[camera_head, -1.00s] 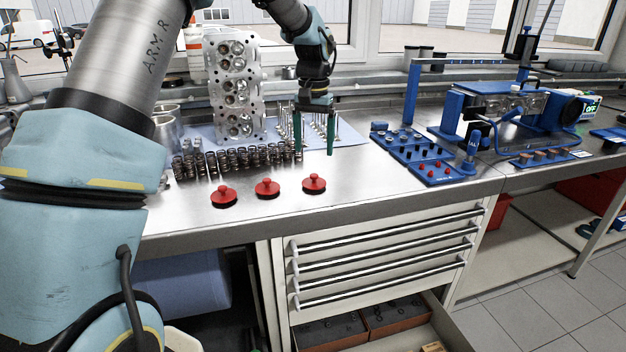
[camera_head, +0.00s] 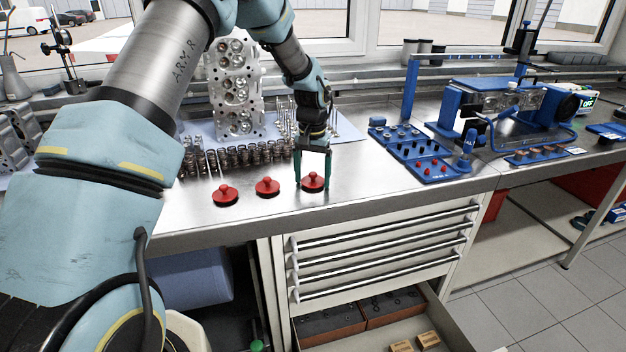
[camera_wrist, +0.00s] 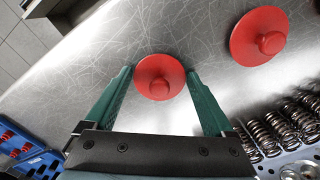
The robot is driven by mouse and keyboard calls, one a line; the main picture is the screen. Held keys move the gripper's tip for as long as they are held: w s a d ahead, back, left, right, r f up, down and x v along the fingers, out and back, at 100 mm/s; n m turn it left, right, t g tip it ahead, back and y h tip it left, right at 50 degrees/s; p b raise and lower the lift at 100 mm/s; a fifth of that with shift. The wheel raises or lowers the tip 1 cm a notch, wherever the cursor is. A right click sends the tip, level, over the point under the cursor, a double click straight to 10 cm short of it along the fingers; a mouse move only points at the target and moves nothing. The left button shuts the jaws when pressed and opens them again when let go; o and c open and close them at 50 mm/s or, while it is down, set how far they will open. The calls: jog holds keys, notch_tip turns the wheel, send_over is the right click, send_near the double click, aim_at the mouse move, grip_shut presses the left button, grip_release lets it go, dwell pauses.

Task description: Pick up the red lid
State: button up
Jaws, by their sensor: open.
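Three red lids with knobs lie in a row on the steel bench top: a left lid (camera_head: 225,194), a middle lid (camera_head: 267,187) and a right lid (camera_head: 313,182). My gripper (camera_head: 313,184) is open, pointing down, with its green fingers on either side of the right lid. In the wrist view the right lid (camera_wrist: 159,77) shows between the fingertips of my gripper (camera_wrist: 159,75), with a gap to each finger. Another red lid (camera_wrist: 260,36) lies to the upper right there. I cannot tell whether the fingertips touch the bench.
A row of valve springs (camera_head: 235,159) stands behind the lids, with a cylinder head (camera_head: 236,95) farther back. A blue tray (camera_head: 420,158) with small red and dark parts lies to the right. The bench's front edge (camera_head: 370,199) is close in front, above drawers.

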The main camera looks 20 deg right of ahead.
jog(key=shift+c, duration=0.2)
jog(key=c, duration=0.9)
jog(key=shift+r, duration=0.15)
